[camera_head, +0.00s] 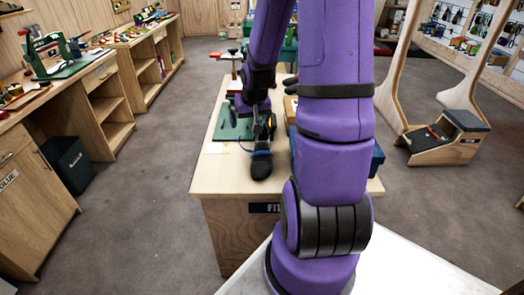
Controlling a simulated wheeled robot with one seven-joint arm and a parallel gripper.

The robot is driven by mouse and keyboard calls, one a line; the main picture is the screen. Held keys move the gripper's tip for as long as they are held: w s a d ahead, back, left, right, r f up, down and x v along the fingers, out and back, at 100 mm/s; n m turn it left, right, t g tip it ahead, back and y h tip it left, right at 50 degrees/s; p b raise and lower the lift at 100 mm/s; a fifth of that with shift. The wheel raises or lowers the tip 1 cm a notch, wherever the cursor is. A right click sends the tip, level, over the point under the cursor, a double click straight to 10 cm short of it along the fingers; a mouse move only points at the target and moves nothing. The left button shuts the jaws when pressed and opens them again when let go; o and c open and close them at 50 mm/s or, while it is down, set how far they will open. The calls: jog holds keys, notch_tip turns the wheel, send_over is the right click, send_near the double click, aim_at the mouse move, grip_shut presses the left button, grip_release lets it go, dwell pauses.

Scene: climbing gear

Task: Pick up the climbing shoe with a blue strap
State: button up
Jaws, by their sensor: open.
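A dark climbing shoe (262,168) rests near the front left of the wooden table (220,184). A blue strap shows at its upper part, and its rounded end points toward me. My gripper (264,134) is at the end of my purple arm, directly above and behind the shoe in this view. Its jaws are open, and I see nothing held. The fingers and the shoe's far part overlap in the picture, so I cannot tell whether they touch.
A green-based device (232,126) with a red part stands behind the shoe. A blue box (377,158) shows right of my arm, which hides much of the table. Workbenches (105,85) line the left wall. A wooden fitting bench (447,140) stands right. Grey floor lies open between.

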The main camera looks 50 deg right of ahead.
aim_at(264, 156)
jog(key=s+d+f+m+t, duration=0.1)
jog(key=d+f+m, duration=0.1)
jog(key=d+f, duration=0.35)
jog(key=s+d+f+m, duration=0.1)
jog(key=s+d+f, duration=0.1)
jog(key=f, duration=0.6)
jog(key=shift+a+x, duration=0.15)
jog(key=shift+x, duration=2.5)
jog(key=shift+a+x, duration=0.15)
jog(key=shift+x, duration=2.55)
jog(key=shift+c, duration=0.2)
jog(key=c, duration=0.9)
jog(key=shift+r, duration=0.1)
